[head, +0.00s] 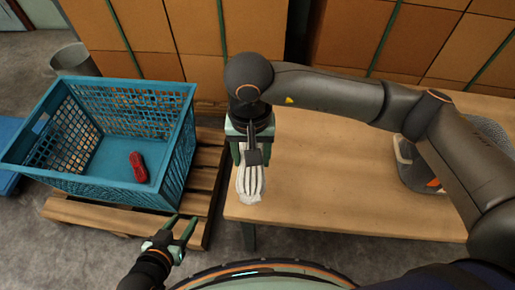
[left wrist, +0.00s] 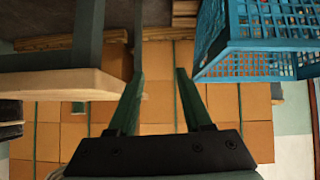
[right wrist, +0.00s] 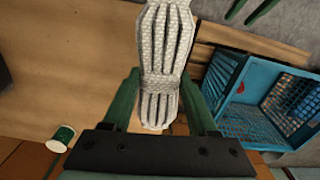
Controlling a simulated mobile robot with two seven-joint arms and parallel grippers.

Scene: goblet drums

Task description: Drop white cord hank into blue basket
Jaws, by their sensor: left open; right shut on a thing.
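The white cord hank (head: 251,184) hangs below my right gripper (head: 249,160), over the left end of the wooden table. In the right wrist view the hank (right wrist: 163,60) lies between the fingers of my right gripper (right wrist: 168,100), which is shut on it. The blue basket (head: 120,140) stands left of the table on a pallet and holds a red object (head: 138,167). The basket also shows at upper right in the left wrist view (left wrist: 262,42). My left gripper (head: 180,232) is open and empty, low in front of the basket.
The wooden table (head: 340,190) has bare space right of the hank. A green spool (right wrist: 60,138) shows in the right wrist view. A wooden pallet (head: 205,180) sits under the basket. Stacked cardboard boxes (head: 150,35) stand behind, with a metal bin (head: 74,60) at left.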

